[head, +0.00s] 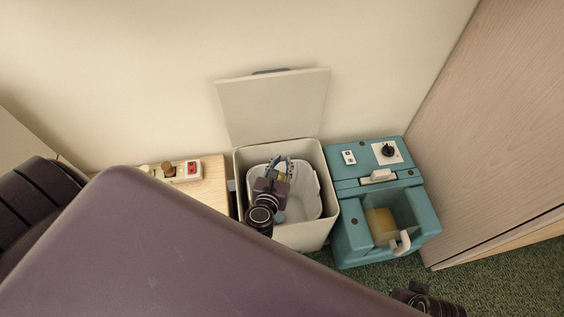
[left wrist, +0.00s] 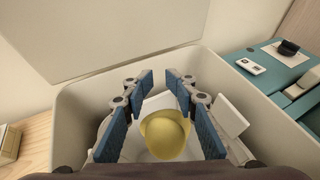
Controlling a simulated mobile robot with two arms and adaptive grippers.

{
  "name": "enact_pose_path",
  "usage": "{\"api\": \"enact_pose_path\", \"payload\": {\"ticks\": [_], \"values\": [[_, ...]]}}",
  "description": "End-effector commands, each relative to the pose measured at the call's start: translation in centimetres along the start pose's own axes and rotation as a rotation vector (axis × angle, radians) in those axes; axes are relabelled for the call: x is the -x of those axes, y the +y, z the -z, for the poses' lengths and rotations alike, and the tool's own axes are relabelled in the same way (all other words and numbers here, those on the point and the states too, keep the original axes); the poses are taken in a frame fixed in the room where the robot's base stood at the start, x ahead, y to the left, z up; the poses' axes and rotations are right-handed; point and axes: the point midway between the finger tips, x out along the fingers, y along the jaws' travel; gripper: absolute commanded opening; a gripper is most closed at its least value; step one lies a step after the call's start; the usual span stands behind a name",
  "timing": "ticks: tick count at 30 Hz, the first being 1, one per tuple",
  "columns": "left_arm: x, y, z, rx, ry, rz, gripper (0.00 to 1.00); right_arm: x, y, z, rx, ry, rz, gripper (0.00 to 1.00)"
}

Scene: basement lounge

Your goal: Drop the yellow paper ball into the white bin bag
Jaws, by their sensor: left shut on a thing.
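My left gripper (head: 280,163) points down inside the open bin, over the white bin bag. It is shut on the yellow paper ball (left wrist: 167,137), which sits between the blue finger pads in the left wrist view. In the head view the ball is mostly hidden by the gripper. The white bin bag (head: 304,202) lines the inside of the pale bin (head: 300,233); part of it shows in the left wrist view (left wrist: 231,117).
The bin's lid (head: 274,105) stands open against the wall. A teal machine (head: 352,229) with an open compartment stands close on the right. Green carpet (head: 505,272) lies at lower right.

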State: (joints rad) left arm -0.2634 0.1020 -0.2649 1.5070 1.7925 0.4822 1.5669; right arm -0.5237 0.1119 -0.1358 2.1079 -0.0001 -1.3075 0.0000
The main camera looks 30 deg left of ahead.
Motion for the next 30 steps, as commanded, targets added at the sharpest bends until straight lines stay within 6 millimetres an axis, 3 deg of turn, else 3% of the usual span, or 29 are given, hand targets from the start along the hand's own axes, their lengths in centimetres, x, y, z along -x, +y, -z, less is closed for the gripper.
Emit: {"api": "enact_pose_path", "payload": {"ticks": [8, 9, 15, 25, 30], "values": [[0.0, 0.0, 0.0, 0.0, 0.0, 0.0, 0.14, 0.1, 0.0, 0.0, 0.0, 0.0, 0.0, 0.0], [0.0, 0.0, 0.0, 0.0, 0.0, 0.0, 0.26, 0.1, 0.0, 0.0, 0.0, 0.0, 0.0, 0.0], [0.0, 0.0, 0.0, 0.0, 0.0, 0.0, 0.47, 0.1, 0.0, 0.0, -0.001, 0.001, -0.001, 0.0], [0.3, 0.0, 0.1, 0.0, 0.001, 0.0, 0.47, 0.1, 0.0, 0.0, 0.001, -0.001, 0.001, 0.0], [2.2, 0.0, 0.1, 0.003, 0.002, 0.0, 0.47, 0.1, 0.0, 0.0, 0.001, -0.001, 0.0, 0.0]]}}
